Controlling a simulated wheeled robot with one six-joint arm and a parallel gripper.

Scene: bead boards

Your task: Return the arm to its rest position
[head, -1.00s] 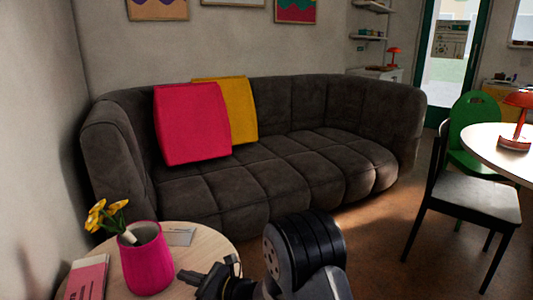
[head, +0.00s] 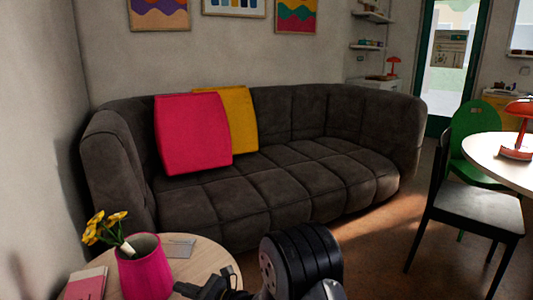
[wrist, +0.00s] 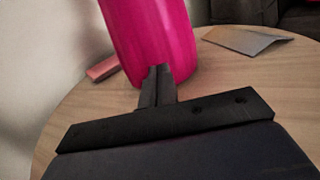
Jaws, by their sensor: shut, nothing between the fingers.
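My gripper (wrist: 157,88) is shut and empty in the wrist view, its fingertips pointing at the lower part of a pink vase (wrist: 150,38). I cannot tell whether the tips touch the vase. In the head view my gripper (head: 184,288) is low in the picture, just right of the pink vase (head: 145,270), over the round wooden table (head: 215,262). My dark arm shows at the bottom middle.
The vase holds yellow flowers (head: 104,228). A pink book (head: 86,284) and a grey card (head: 179,249) lie on the table. A dark sofa (head: 260,205) with pink and yellow cushions stands behind. A black chair (head: 475,208) is at right.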

